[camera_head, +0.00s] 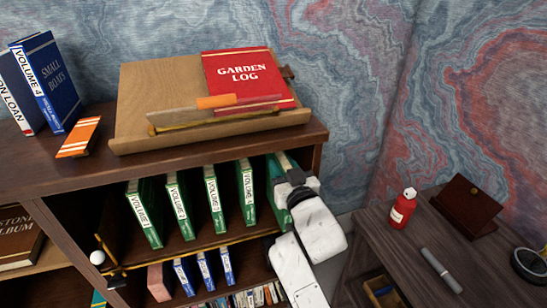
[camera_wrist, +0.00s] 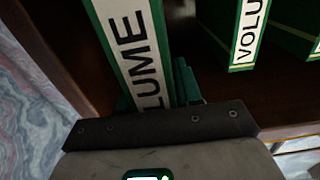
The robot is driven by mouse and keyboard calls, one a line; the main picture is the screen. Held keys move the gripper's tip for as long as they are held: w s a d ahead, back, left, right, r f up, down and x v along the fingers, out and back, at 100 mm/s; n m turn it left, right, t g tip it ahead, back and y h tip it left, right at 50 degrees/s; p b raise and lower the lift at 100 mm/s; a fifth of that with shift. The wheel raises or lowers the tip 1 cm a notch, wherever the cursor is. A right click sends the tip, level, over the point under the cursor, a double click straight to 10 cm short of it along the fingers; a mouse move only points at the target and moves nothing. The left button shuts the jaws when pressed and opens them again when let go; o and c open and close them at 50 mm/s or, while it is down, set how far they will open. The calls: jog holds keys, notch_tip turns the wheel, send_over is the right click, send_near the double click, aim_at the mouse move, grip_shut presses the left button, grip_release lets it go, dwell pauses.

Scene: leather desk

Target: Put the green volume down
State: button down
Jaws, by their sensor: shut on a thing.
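The green volume (camera_head: 275,172) stands upright on the shelf (camera_head: 190,240) at the right end of a row of green volumes, close to the bookcase's right side. My gripper (camera_head: 292,186) is shut on its spine edge and partly hides it. In the wrist view, the volume's white spine label with black lettering (camera_wrist: 134,45) lies between the fingers of my gripper (camera_wrist: 158,92). Whether its bottom touches the shelf is hidden.
Several green volumes (camera_head: 212,203) stand left of the held one, with gaps between them. Blue books (camera_head: 205,271) stand on the shelf below. A red book (camera_head: 250,80) rests on a stand on top. A red bottle (camera_head: 403,208) stands on the side table at right.

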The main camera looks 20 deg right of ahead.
jog(key=w, duration=0.3)
jog(key=shift+w+r, duration=0.1)
jog(key=shift+r, duration=0.05)
jog(key=w, duration=0.3)
jog(key=shift+w+f, duration=0.1)
jog(key=shift+f, duration=0.7)
jog(key=shift+f+b, duration=0.15)
jog(key=shift+b, duration=0.2)
jog(key=c, duration=0.8)
grip_release()
jog(key=shift+o, duration=0.2)
